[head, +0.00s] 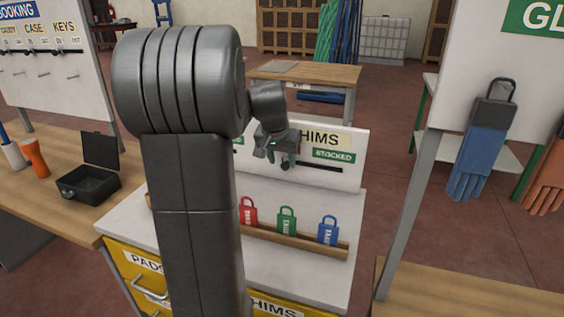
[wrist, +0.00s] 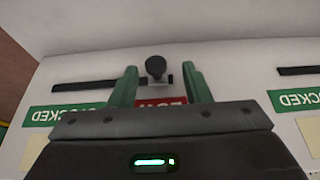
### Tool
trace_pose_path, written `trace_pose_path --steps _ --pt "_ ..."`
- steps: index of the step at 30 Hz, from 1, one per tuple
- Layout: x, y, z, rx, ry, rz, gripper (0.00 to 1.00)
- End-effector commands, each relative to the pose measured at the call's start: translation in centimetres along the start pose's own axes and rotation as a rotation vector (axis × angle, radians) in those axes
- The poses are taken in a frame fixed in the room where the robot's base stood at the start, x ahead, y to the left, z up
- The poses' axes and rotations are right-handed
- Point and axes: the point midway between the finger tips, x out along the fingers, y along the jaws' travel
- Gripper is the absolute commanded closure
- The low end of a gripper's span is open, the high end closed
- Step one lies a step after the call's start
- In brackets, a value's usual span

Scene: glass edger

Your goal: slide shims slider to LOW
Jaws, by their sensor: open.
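The shims slider is a dark round knob (wrist: 156,67) on a black slot (wrist: 84,86) in a white board. In the wrist view the knob stands near the slot's right end, above a red label (wrist: 160,102), its lettering inverted and partly covered, apparently LOW. A green STOCKED label (wrist: 65,114) lies below the slot's left end. My gripper (wrist: 160,70) is open, one green finger on each side of the knob, with visible gaps. In the head view my gripper (head: 284,156) is at the SHIMS board (head: 349,146), hiding part of its slot and lettering.
Another slot (wrist: 297,71) with a green STOCKED label is at right in the wrist view. In the head view, red (head: 248,211), green (head: 287,221) and blue (head: 328,231) padlock-shaped tags stand on a wooden ledge below the board. Blue gloves (head: 475,160) hang at right.

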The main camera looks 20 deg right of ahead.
Motion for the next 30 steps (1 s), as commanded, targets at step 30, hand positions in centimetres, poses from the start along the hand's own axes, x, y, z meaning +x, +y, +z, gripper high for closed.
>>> trace_pose_path --steps 30 --pt "-12.1 -0.1 0.0 -0.001 0.002 -0.002 0.56"
